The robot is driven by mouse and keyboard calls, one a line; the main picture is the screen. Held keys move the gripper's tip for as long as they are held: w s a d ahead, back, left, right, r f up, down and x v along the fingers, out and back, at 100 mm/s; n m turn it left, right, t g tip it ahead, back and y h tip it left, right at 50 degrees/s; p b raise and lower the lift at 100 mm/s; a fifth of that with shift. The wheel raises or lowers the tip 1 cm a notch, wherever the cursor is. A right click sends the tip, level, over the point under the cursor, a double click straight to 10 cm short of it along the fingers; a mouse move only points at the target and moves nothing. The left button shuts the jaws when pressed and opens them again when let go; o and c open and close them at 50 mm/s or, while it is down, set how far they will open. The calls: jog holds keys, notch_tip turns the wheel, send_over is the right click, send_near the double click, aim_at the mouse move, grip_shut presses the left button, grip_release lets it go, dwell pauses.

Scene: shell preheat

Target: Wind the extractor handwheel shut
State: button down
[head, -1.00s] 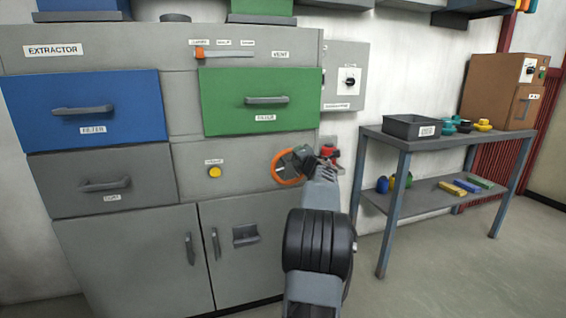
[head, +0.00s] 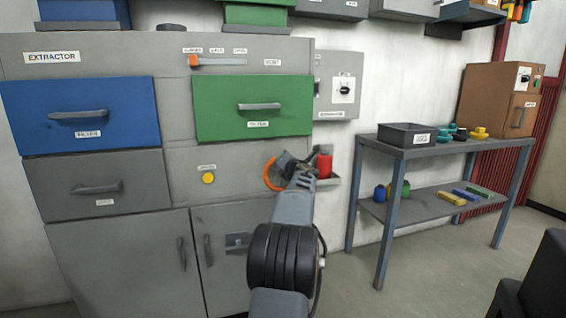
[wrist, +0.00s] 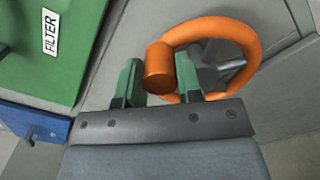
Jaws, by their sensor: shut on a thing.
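The orange handwheel (head: 270,176) sits on the front of the grey extractor cabinet, below the green filter drawer. In the head view my arm and gripper hide most of it. The wrist view shows its ring (wrist: 250,36) and its orange knob (wrist: 158,68). My gripper (wrist: 158,80) has its two green fingers on either side of the knob, shut on it. In the head view my gripper (head: 290,168) is at the wheel, and its fingertips are hard to make out.
A green drawer (head: 225,118) and a blue drawer (head: 115,98) are above and left. A red object (head: 324,164) stands on a small ledge just right of my gripper. A grey table (head: 384,146) with a tray (head: 400,139) stands right. Floor between is clear.

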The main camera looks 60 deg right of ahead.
jog(key=c, duration=0.8)
grip_release()
jog(key=shift+w, duration=0.1)
jog(key=shift+a, duration=0.1)
jog(key=v, duration=1.3)
jog(key=shift+s+a, duration=0.2)
jog(key=shift+s, duration=0.15)
jog(key=shift+r, duration=0.1)
